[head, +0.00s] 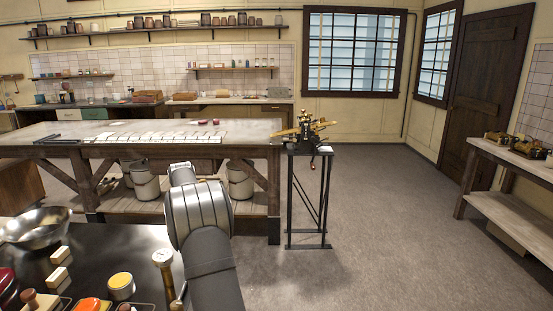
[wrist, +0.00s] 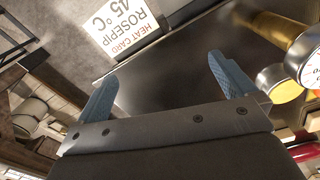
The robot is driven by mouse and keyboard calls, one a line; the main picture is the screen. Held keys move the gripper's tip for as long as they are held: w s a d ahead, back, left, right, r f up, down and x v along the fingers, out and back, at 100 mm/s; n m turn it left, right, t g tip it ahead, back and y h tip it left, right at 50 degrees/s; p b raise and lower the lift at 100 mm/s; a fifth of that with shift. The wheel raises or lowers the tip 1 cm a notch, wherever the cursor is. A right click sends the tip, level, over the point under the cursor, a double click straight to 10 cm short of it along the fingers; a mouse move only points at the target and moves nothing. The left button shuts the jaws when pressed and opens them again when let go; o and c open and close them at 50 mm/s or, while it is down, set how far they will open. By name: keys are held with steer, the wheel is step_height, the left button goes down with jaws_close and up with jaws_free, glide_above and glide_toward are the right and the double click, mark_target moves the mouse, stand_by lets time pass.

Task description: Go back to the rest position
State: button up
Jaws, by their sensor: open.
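My gripper (wrist: 163,68) shows in the wrist view with two blue fingers spread wide. Nothing is between them, and they are over a dark tabletop (wrist: 175,55). In the head view my arm rises from the bottom centre and bends away; the fingers cannot be made out there. A white card reading "HEAT CARD ROSEPIP 45 °C" (wrist: 122,25) appears upside down beyond the fingers in the wrist view. A brass-coloured machine (head: 303,130) stands on a black stand, apart from my arm.
The dark worktop (head: 105,245) holds a metal bowl (head: 35,227), a yellow-topped tin (head: 121,287), a brass-handled gauge (head: 168,275) and small blocks (head: 59,277). A long workbench (head: 60,140) stands beyond. The floor on the right (head: 390,240) is clear.

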steer(key=w+d+f+m, duration=0.1)
steer(key=d+f+m, duration=0.15)
steer(key=d, duration=0.45)
steer(key=w+d+f+m, duration=0.1)
steer(key=w+d+f, duration=0.15)
steer(key=d, duration=0.45)
steer(key=s+d+f+m, duration=0.4)
steer(key=s+d+f, duration=0.2)
steer(key=d, duration=0.6)
steer(key=shift+s+f, duration=0.15)
steer(key=shift+f, duration=0.75)
steer(key=shift+m, duration=0.25)
steer(key=w+a+r+n, duration=0.2)
steer(key=a+r, duration=0.3)
steer(key=a, duration=0.3)
steer(key=w+a+r+n, duration=0.3)
steer(key=a+r+n, duration=0.1)
steer(key=a, duration=0.5)
steer(key=shift+w+r, duration=0.25)
steer(key=shift+r, duration=0.25)
